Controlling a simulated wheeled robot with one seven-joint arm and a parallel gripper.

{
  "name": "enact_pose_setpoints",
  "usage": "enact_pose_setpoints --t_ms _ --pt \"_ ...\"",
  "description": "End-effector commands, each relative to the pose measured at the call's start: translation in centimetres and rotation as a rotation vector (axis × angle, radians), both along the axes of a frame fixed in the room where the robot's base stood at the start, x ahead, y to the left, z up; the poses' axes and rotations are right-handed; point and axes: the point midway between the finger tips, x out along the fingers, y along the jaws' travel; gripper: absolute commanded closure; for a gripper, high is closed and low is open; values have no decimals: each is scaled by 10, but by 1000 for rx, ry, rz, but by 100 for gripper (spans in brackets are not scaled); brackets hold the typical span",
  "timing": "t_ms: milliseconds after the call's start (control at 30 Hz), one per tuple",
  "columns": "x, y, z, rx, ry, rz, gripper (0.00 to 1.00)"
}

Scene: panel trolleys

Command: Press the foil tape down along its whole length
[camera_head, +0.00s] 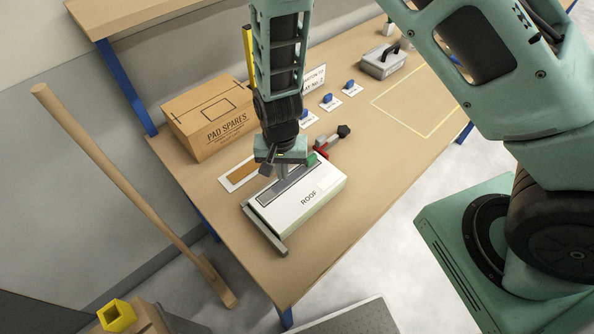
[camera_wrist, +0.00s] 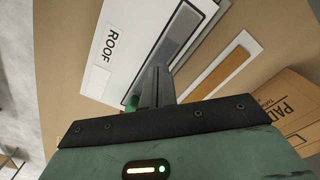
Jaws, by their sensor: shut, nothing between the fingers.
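The white panel marked ROOF (camera_head: 318,196) lies on the bench. A grey strip with a dark outline, which looks like the foil tape (camera_head: 270,196), runs along its far long side. In the wrist view the tape (camera_wrist: 188,28) runs up and right from the fingers. My gripper (camera_head: 283,174) is shut and empty, pointing down over the tape partway along it. The fingers (camera_wrist: 157,78) hide part of the strip. I cannot tell whether the tips touch it, or which stretches lie flat.
A grey bar (camera_head: 264,231) lies along the panel's left end. A red clamp with a black knob (camera_head: 343,131) stands behind its right end. A brown strip on a white card (camera_head: 240,174) and the PAD SPARES carton (camera_head: 208,115) sit behind. The bench front right is clear.

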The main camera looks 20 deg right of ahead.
Motion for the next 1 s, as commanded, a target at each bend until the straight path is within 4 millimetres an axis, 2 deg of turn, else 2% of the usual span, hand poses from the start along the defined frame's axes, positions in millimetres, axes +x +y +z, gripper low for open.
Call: enact_pose_setpoints --t_ms 167,533,1000 --pt "-3 7 8 0 0 2 100" --pt "-15 37 31 0 0 3 100" --pt "-17 40 30 0 0 -1 100"
